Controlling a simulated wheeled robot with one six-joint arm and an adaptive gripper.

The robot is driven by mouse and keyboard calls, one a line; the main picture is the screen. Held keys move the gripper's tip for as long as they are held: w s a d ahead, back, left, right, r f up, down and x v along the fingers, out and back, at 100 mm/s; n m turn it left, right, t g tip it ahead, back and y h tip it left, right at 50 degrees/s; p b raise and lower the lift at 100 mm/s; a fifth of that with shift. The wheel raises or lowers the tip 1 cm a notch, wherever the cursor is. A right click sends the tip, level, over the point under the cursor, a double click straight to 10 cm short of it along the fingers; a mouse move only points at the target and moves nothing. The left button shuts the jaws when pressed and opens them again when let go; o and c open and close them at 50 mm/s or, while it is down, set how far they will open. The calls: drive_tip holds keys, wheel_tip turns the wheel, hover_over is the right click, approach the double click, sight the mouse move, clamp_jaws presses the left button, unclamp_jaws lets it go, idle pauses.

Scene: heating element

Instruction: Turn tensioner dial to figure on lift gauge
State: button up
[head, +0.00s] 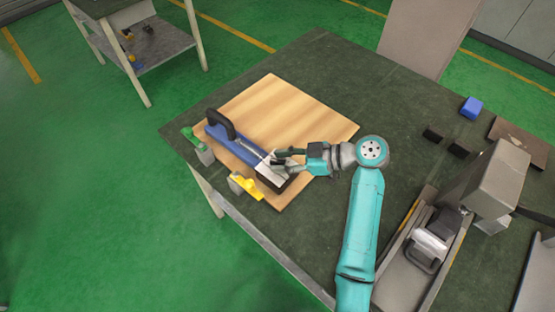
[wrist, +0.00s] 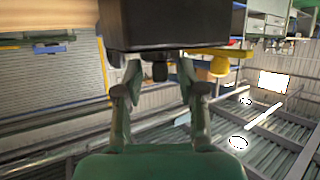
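A long blue tool (head: 236,147) with a black arched handle (head: 221,124) lies on a light wooden board (head: 310,112). My gripper (head: 277,157) is at the tool's right end, seen from the side. In the wrist view, a dark block (wrist: 165,25) fills the top, with a small black knob (wrist: 160,71) on its lower side. The knob sits between the fingertips of my gripper (wrist: 160,80), which are spread with a visible gap on each side. The knob may be the tensioner dial. I cannot make out a lift gauge or any figures.
A yellow piece (head: 247,187) and a green-topped piece (head: 197,145) stand along the board's front edge. A grey machine (head: 490,180), a blue block (head: 471,107) and dark blocks are on the right of the dark table (head: 330,65).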

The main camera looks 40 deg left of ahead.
drive_tip(key=shift+x, duration=0.8)
clamp_jaws()
drive_tip(key=shift+t, duration=0.3)
drive_tip(key=m+t, duration=0.2)
drive_tip(key=t, duration=0.1)
drive_tip(key=m+t+y, duration=0.1)
drive_tip(key=m+t, duration=0.2)
drive_tip(key=shift+s+m+y, duration=0.1)
drive_tip(key=shift+m+y, duration=0.2)
drive_tip(key=m+t, duration=0.3)
drive_tip(key=t, duration=0.1)
drive_tip(key=shift+m+t+h, duration=0.9)
drive_tip(key=shift+m+t, duration=0.4)
drive_tip(key=shift+m, duration=0.1)
